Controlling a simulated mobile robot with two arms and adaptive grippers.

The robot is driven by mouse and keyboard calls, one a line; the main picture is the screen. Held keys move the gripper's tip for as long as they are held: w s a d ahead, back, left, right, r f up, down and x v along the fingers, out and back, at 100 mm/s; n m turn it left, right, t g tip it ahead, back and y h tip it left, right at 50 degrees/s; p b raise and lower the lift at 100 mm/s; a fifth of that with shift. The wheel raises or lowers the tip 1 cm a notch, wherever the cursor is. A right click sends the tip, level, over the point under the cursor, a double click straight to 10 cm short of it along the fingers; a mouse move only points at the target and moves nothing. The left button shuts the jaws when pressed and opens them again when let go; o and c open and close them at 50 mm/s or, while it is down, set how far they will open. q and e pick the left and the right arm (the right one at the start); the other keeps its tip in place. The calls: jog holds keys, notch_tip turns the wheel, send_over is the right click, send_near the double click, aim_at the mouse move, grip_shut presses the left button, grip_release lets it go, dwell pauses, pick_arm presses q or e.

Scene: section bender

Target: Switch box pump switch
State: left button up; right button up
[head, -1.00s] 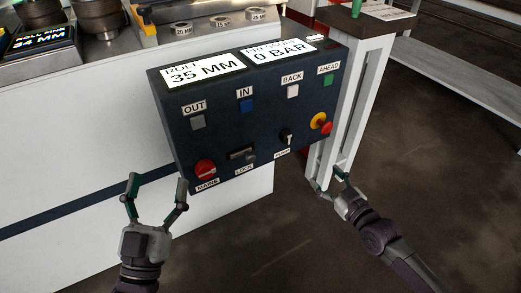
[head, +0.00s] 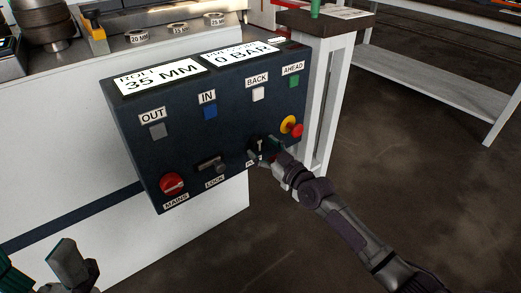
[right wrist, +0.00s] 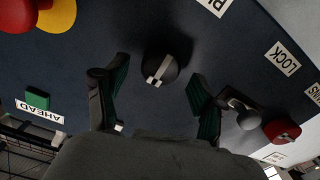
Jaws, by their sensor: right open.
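The dark control box (head: 185,130) faces me in the head view. Its pump switch (head: 257,143) is a black rotary knob with a pale pointer mark, low on the panel's right part. My right gripper (head: 266,154) is at this knob and covers most of the label below it. In the right wrist view, the pump switch (right wrist: 165,64) lies between the two spread green-padded fingers of my right gripper (right wrist: 148,82), with visible gaps on both sides. My left gripper (head: 42,265) is low at the left edge, away from the box, its fingers apart.
The red mains switch (head: 173,185) and lock switch (head: 212,164) are left of the pump switch. A red-yellow emergency button (head: 291,126) is close above right. OUT, IN, BACK and AHEAD buttons line the row above. A white post (head: 322,100) stands right of the box.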

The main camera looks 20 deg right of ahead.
jog(key=shift+x, duration=0.8)
jog(key=c, duration=1.1)
jog(key=shift+c, duration=0.2)
jog(key=shift+m, duration=0.3)
jog(key=m, duration=0.2)
jog(key=shift+m, duration=0.4)
jog(key=m, duration=0.2)
jog(key=shift+d+m+p, duration=0.1)
jog(key=shift+m+p, duration=0.2)
jog(key=m, duration=0.5)
jog(key=shift+d+m, duration=0.1)
jog(key=shift+m, duration=0.3)
